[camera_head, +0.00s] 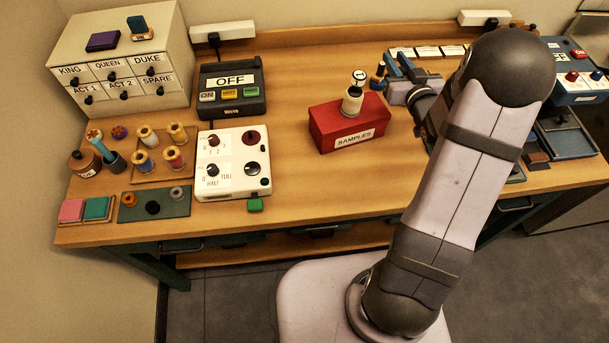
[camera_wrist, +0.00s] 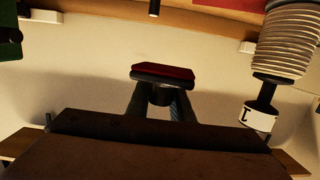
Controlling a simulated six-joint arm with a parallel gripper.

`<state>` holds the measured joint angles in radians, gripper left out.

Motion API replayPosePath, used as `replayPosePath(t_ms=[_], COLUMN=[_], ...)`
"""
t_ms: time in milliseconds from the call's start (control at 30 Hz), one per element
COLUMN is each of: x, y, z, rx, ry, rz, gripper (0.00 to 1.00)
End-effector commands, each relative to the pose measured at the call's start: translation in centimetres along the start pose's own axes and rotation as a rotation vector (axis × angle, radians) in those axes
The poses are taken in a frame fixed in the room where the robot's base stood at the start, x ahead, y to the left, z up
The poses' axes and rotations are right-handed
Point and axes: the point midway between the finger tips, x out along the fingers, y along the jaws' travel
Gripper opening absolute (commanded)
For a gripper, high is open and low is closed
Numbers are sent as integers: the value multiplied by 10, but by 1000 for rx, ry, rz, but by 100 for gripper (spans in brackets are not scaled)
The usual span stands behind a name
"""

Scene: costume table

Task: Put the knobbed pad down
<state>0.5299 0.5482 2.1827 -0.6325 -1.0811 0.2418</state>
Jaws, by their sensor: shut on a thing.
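The knobbed pad (camera_wrist: 162,72) is a flat dark red pad with a short dark knob under it in the wrist view. My gripper (camera_wrist: 160,98) is shut on that knob, one finger on each side, and the pad shows beyond the fingertips. In the head view my gripper (camera_head: 393,68) is at the back of the table, right of the red SAMPLES box (camera_head: 330,128). I cannot make out the pad for sure in the head view. I cannot tell from these frames whether the pad touches anything.
A ribbed pale piece with a black knob and white cap (camera_head: 352,97) stands on the red box; it also shows close at the right of the wrist view (camera_wrist: 288,45). A row of labels (camera_head: 428,51) lies behind my gripper. The wood left of the box is bare.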

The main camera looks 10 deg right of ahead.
Motion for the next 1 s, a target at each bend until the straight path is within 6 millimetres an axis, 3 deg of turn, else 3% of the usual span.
replayPosePath(t_ms=[33,233,333,400,567,700,833,1000], x=[15,54,68,74,72,52,21,-32], y=[-14,-63,-101,-131,-193,-236,-264,-276], z=[-21,-81,-104,-105,-70,-21,26,73], rx=[-5,-3,-1,-2,-6,-8,-6,3], ry=[8,7,4,-3,-13,-17,-17,-13], rz=[-8,-12,-24,-36,-47,-22,33,119], gripper=[0,0,0,0,0,0,0,0])
